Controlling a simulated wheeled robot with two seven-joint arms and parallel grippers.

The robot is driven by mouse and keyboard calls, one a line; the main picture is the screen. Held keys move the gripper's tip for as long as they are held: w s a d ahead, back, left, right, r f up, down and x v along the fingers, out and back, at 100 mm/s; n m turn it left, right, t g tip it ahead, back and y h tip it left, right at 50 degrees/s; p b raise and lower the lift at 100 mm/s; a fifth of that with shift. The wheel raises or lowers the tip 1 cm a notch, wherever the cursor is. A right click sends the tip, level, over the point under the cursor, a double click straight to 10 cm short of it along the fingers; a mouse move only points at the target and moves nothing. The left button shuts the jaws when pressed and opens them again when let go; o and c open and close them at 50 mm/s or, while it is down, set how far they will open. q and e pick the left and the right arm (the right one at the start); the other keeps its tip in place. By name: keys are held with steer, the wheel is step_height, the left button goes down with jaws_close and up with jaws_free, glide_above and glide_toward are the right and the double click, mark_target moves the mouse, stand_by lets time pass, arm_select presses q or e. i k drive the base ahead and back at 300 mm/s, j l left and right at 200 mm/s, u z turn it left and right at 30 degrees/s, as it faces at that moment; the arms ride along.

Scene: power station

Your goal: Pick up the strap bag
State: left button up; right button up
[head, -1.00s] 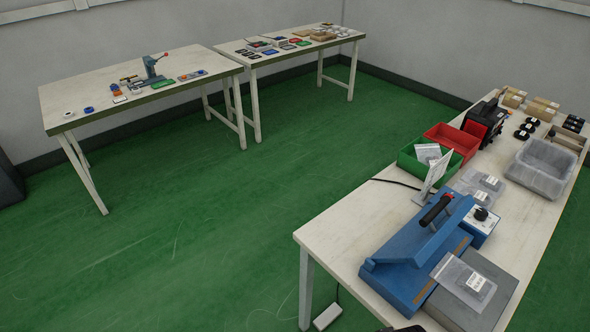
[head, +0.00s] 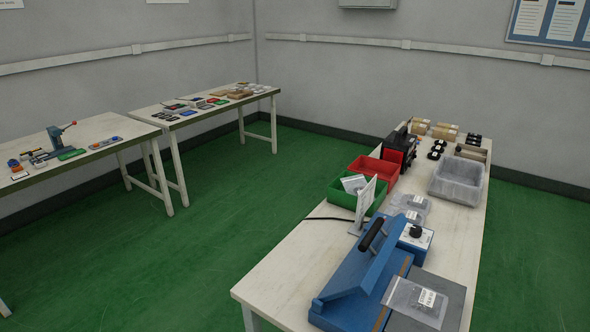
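A clear plastic bag with a white label (head: 416,302) lies on the grey plate beside the blue sealing machine (head: 362,272), at the front of the right-hand table. Similar clear labelled bags (head: 410,206) lie farther back on the same table. A white labelled packet (head: 353,184) lies in the green bin. I cannot read the labels, so I cannot tell which one is the strap bag. Neither of my grippers is in view.
The right-hand table (head: 275,285) also holds a green bin (head: 341,198), a red bin (head: 384,172), a grey tub (head: 456,182) and small boxes (head: 444,132). Two tables with small parts stand at the left. Green floor (head: 190,260) between them is clear.

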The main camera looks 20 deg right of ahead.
mark_target(427, 305)
steer(key=z, duration=0.95)
